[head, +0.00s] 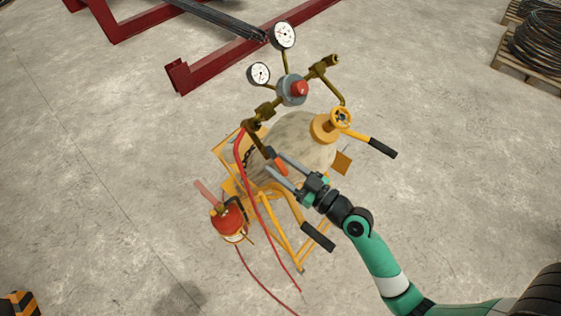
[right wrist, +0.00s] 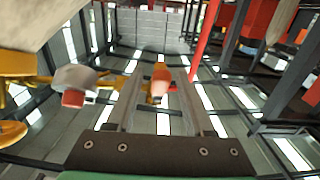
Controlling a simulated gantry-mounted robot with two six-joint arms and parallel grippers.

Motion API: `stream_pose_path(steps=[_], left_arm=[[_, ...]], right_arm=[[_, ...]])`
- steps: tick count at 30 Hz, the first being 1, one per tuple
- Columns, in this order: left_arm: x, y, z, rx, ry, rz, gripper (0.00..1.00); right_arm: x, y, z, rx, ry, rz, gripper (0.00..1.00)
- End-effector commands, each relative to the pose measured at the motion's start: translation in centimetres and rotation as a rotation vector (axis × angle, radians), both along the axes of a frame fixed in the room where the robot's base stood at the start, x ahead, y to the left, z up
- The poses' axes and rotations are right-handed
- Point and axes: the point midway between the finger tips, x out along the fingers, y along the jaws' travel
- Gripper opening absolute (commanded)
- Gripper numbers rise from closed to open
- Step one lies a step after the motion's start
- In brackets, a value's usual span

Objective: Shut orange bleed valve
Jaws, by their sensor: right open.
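The orange bleed valve lever (head: 280,165) slants from the dark brass pipework at the left of the gas cylinder (head: 306,132). In the right wrist view, the orange end of the lever (right wrist: 161,76) shows between my two fingers, with a gap visible on each side. My right gripper (head: 273,161) is open, its grey fingers on either side of the lever; I cannot tell whether either one touches it. The wrist view also shows the open gripper (right wrist: 160,70). My left gripper is not in view.
A regulator with a red knob (head: 299,88) and two gauges (head: 284,35) stand above the lever. A red hose (head: 243,165) runs down close by. A yellow handwheel (head: 340,118) tops the cylinder. A black-gripped cart handle (head: 318,237) lies below my gripper.

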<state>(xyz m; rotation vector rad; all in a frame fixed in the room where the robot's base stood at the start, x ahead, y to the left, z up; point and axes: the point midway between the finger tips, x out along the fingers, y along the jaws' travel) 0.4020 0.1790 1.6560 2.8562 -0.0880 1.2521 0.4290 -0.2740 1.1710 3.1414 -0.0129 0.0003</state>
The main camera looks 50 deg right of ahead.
Motion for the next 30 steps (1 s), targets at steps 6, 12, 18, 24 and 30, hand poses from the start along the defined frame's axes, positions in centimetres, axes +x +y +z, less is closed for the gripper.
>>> stream_pose_path(steps=[6, 12, 18, 24, 30], left_arm=[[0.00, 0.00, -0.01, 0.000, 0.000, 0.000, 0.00], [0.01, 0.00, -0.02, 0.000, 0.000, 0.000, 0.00], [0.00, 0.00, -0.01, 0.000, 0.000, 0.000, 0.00], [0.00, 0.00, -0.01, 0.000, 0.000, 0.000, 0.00], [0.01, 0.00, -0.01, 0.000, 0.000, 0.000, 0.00]], right_arm=[[0.14, 0.01, -0.01, 0.000, -0.001, 0.000, 0.53], [0.12, 0.00, -0.02, 0.000, 0.000, 0.000, 0.22], [0.11, 0.00, -0.02, 0.000, 0.000, 0.000, 0.00], [0.10, 0.00, -0.02, 0.000, 0.000, 0.000, 0.00], [0.10, 0.00, -0.01, 0.000, 0.000, 0.000, 0.00]])
